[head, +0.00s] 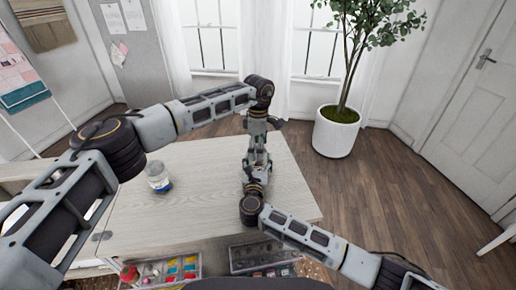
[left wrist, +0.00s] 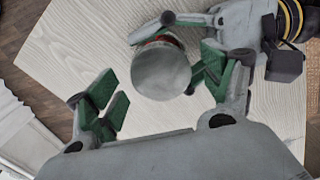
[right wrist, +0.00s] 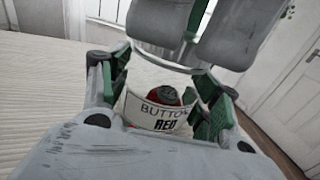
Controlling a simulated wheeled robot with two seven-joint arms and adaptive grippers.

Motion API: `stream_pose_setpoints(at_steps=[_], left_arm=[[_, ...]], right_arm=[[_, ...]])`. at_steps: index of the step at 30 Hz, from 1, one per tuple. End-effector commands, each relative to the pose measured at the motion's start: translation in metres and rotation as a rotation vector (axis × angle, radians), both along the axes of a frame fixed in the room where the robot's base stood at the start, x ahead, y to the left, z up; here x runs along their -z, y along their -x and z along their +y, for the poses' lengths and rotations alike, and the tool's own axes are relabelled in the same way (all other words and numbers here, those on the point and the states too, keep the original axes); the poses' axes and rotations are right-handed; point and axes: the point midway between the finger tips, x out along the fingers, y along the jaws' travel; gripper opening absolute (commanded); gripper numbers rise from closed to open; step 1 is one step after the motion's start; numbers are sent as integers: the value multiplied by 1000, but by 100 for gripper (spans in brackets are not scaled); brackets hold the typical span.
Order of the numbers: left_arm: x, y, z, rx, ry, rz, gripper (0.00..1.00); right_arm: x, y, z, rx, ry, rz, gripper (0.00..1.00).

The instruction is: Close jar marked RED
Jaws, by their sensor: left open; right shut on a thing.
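The jar labelled "BUTTON RED" (right wrist: 160,112) is clear, with red contents at its bottom. My right gripper (right wrist: 163,112) is shut around its sides and holds it upright; in the head view this gripper (head: 254,182) is over the table's right part. My left gripper (left wrist: 160,82) is open above the jar. In the left wrist view a round grey disc (left wrist: 161,72) lies between its fingers, with a little red at its far edge. I cannot tell whether this disc is a lid or the jar's glass top. The head view hides the jar behind the grippers.
Another jar (head: 159,178) with a blue label or contents stands on the pale wooden table (head: 195,205), left of the grippers. Trays of coloured sewing items (head: 172,270) and small parts (head: 258,256) lie at the near edge. The table's middle is clear. A potted plant (head: 335,132) stands beyond.

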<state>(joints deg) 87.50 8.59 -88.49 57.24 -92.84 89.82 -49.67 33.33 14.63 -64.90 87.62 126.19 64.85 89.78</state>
Motion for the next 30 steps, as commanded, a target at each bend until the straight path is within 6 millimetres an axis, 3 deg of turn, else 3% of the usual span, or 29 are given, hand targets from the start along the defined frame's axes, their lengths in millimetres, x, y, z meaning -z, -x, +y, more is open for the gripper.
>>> stream_pose_setpoints(at_steps=[8,24,30], left_arm=[[-23,0,0,0,0,-2,81],[-99,-1,0,0,0,-3,81],[-115,-1,0,0,0,-1,81]], right_arm=[[0,0,0,1,0,0,0],[0,0,0,1,0,0,0],[0,0,-1,1,0,0,0]])
